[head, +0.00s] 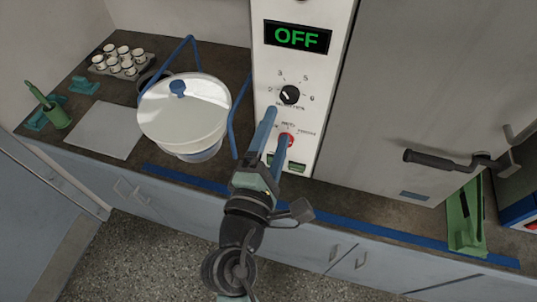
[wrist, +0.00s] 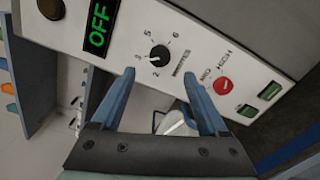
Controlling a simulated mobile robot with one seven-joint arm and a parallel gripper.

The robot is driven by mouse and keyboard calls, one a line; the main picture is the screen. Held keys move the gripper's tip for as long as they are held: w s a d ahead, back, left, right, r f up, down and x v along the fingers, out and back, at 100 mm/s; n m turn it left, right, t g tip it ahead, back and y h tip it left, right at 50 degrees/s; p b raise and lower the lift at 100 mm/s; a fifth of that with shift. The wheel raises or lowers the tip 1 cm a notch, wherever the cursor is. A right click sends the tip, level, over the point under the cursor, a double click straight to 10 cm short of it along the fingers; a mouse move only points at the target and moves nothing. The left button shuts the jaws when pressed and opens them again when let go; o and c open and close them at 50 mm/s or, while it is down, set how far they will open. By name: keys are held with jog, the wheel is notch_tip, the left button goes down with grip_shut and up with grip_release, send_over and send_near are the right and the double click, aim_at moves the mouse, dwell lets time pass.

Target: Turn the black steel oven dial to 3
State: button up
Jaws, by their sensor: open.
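The black dial (head: 290,95) sits on the white control panel below the green OFF display (head: 297,37), with numbers printed around it. In the wrist view the dial (wrist: 159,56) shows beyond my fingers, and the panel looks tilted. Which number its white pointer mark meets is too small to tell surely. My gripper (head: 278,128) is open and empty, with two blue fingers pointing at the panel just below the dial. In the wrist view the fingers (wrist: 158,73) are wide apart, and the dial lies between and beyond their tips. I see no contact with it.
A red knob (head: 287,140) is close below the dial, by my right finger. Left of the panel stands a large white lidded container (head: 184,112) in a blue frame. Right is a grey door with a dark handle (head: 435,157). Several small cups (head: 118,61) stand at the back left.

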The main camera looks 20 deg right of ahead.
jog(key=b+v, duration=0.1)
jog(key=v, duration=0.3)
jog(key=shift+s+a, duration=0.25)
jog(key=shift+s, duration=0.1)
jog(key=w+a+r+m+t+y, duration=0.25)
jog(key=r+m, duration=0.35)
jog(key=r, duration=0.6)
jog(key=w+a+r+m+t+y, duration=0.1)
jog(key=w+r+m+t, duration=0.35)
jog(key=r, duration=0.75)
jog(key=s+a+r+m+t+y, duration=0.2)
jog(key=s+r+y, duration=0.1)
jog(key=r, duration=0.6)
jog(key=s+a+r+m+t+y, duration=0.2)
jog(key=s+r, duration=0.3)
jog(key=r, duration=0.4)
jog(key=shift+s+a+r+m+t+y, duration=0.25)
jog(key=shift+a+m+t+y, duration=0.1)
jog(key=shift+a+t+y, duration=0.4)
jog(key=shift+d+f, duration=0.1)
jog(key=shift+f, duration=0.05)
